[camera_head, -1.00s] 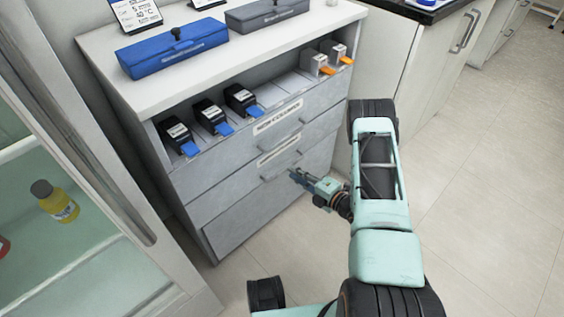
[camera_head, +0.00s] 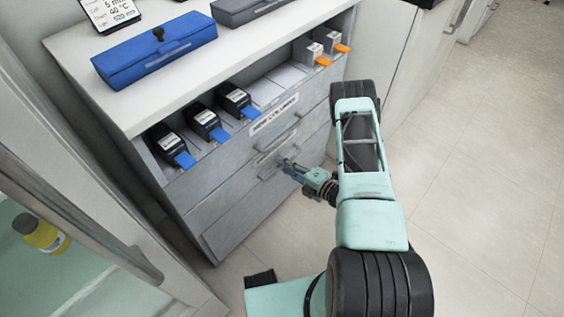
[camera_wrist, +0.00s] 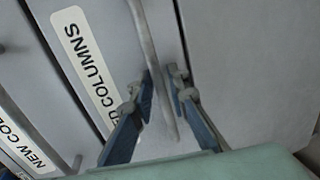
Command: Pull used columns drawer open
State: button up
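The used columns drawer (camera_head: 222,203) is the middle drawer of the grey cabinet, below the new columns drawer. Its front looks flush with the cabinet.
The new columns drawer (camera_head: 205,183) is just above. A shelf over it holds black cartridges (camera_head: 203,122) with blue tabs and grey ones with orange tabs. A blue box (camera_head: 155,50) stands on top. A glass-fronted cabinet is at left. Open floor (camera_head: 470,170) lies to the right.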

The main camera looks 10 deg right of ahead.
jog(key=shift+c, duration=0.6)
grip_shut()
jog(key=shift+s+d, duration=0.1)
